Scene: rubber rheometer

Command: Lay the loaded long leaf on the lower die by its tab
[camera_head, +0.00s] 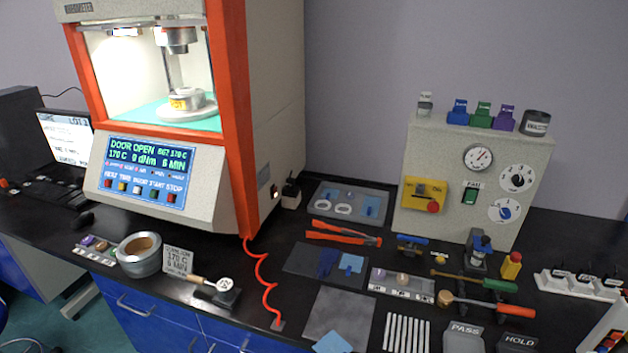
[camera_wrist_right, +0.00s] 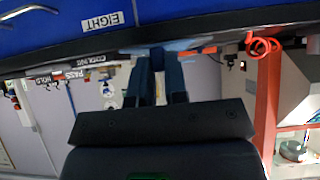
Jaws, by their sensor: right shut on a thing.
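My right gripper (camera_wrist_right: 162,55) shows in the right wrist view, its two dark fingers shut on a light blue leaf (camera_wrist_right: 185,45), seen nearly edge-on at the bench's front edge. A light blue sheet (camera_head: 333,342) at the bottom edge of the head view, partly cut off, may be this same leaf. What the leaf carries and its tab cannot be made out. The lower die (camera_head: 186,99), with a yellow label, sits on a pale round base inside the lit, open rheometer chamber. The upper die (camera_head: 175,38) hangs above it with a clear gap. My left gripper is not in view.
The rheometer's orange door frame (camera_head: 228,110) stands right of the chamber opening. A coiled red cord (camera_head: 265,285) runs down to the bench. A ring-shaped pot (camera_head: 140,254), brush-like tool (camera_head: 212,286), grey mat (camera_head: 338,312) and orange tongs (camera_head: 342,234) occupy the bench.

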